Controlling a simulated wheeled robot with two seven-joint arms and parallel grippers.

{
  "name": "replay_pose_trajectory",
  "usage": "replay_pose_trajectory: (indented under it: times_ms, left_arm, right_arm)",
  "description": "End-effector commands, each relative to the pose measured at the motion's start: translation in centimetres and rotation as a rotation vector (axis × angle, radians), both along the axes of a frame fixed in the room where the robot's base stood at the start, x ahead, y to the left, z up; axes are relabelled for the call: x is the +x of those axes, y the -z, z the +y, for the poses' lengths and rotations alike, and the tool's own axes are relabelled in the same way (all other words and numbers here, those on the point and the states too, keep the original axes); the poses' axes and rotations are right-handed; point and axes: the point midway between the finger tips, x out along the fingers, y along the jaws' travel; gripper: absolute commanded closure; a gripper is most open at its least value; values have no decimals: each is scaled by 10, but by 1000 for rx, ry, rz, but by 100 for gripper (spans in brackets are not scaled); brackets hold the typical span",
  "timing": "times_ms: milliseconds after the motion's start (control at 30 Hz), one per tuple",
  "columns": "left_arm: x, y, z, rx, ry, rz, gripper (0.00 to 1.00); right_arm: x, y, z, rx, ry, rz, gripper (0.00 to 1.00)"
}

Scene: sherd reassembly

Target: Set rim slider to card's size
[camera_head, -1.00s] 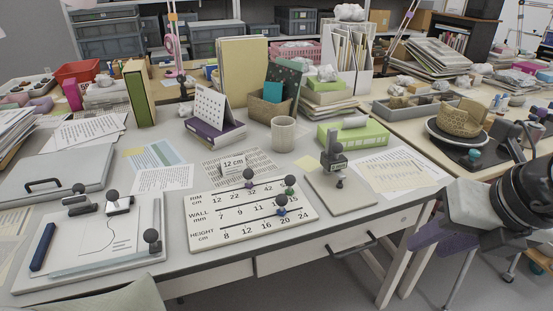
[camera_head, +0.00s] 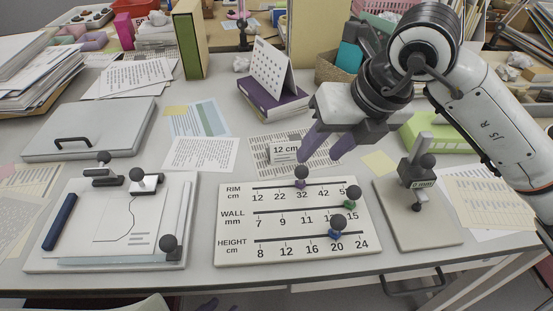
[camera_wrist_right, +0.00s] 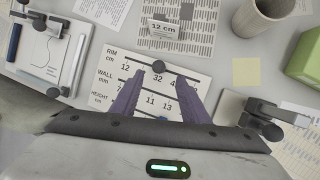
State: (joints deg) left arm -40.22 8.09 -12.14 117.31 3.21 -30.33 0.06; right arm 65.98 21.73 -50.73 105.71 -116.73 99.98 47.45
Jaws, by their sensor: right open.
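The slider board (camera_head: 230,258) is white, with RIM, WALL and HEIGHT scales. The rim slider (camera_head: 301,180), purple with a dark ball knob, stands at about 32 on the top scale. Its knob also shows in the right wrist view (camera_wrist_right: 158,67). A small upright card (camera_head: 284,152) behind the board reads 12 cm; it also shows in the right wrist view (camera_wrist_right: 163,29). My right gripper (camera_head: 320,153) is open and empty, its purple fingers pointing down near the rim knob. In the wrist view the knob appears between the fingertips. My left gripper is out of view.
The green wall slider (camera_head: 351,200) and blue height slider (camera_head: 337,231) sit at the board's right. A grey stand (camera_head: 415,215) is right of the board, a drawing board (camera_head: 60,262) left. A purple box with a calendar (camera_head: 273,103) stands behind.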

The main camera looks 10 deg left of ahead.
Motion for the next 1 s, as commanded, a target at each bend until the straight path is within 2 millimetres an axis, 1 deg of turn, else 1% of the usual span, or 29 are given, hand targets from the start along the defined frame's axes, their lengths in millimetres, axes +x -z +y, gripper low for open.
replay_pose_trajectory:
  times_ms: [167,400,500,700,967,1000]
  left_arm:
    - [0,3,0,-1,1,0,69]
    - [0,6,-1,-2,1,0,69]
    - [0,6,-1,-3,1,0,69]
    - [0,6,-1,-3,3,-2,69]
    - [0,5,-1,-4,3,-3,69]
    - [0,5,-1,-4,3,-3,69]
  right_arm:
    - [6,25,9,-1,-5,5,59]
    - [19,65,25,-1,-6,5,59]
    - [23,77,29,0,-8,3,59]
    - [27,90,34,0,-7,2,59]
    - [28,90,34,0,-7,1,59]
    - [28,90,34,0,-7,1,64]
